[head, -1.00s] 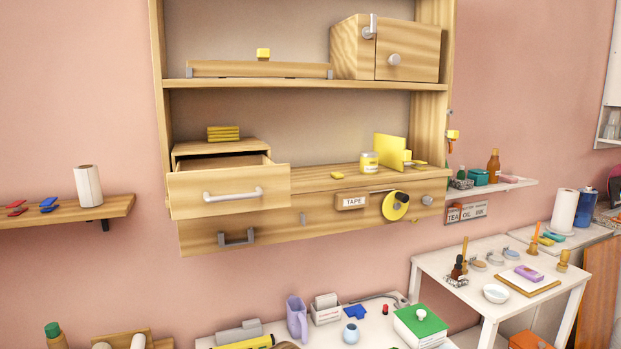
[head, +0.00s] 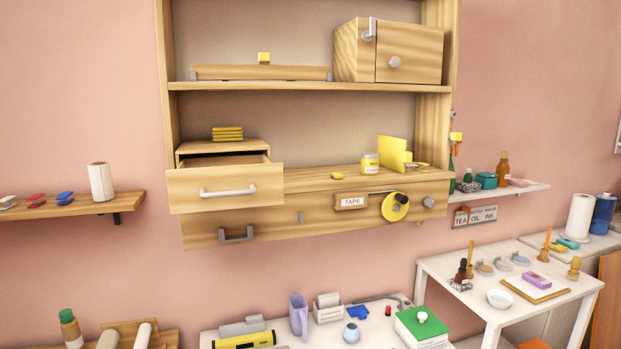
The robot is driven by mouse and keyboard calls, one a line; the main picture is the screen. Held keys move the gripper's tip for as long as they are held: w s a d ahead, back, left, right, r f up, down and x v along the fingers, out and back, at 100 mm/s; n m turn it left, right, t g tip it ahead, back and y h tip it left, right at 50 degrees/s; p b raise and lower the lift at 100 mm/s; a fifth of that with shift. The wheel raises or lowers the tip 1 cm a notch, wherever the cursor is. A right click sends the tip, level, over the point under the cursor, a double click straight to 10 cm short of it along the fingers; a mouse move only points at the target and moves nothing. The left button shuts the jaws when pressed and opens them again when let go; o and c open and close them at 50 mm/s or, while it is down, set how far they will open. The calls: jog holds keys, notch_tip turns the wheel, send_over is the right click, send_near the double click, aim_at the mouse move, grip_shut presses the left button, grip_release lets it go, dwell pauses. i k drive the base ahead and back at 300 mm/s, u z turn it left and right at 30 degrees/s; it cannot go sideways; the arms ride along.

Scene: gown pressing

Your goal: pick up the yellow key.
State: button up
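I cannot make out a clear key shape. Small flat yellow pieces that could be it lie on the cabinet's middle shelf: one (head: 337,175) left of the yellow-labelled jar (head: 369,163), and others (head: 416,164) at the foot of an upright yellow panel (head: 393,152). They are too small to tell apart. My gripper is not in view.
The wooden cabinet (head: 310,86) has an open drawer (head: 226,187) jutting out at left. Yellow slabs (head: 227,133) lie on the drawer box. A round yellow tape piece (head: 395,206) is on the front. Below are a cluttered white table (head: 290,331) and a side table (head: 440,265).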

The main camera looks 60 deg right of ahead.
aim_at(336, 176)
jog(key=u, duration=0.75)
jog(key=k, duration=1.3)
jog(key=z, duration=1.75)
jog(key=i, duration=0.25)
jog(key=u, duration=0.05)
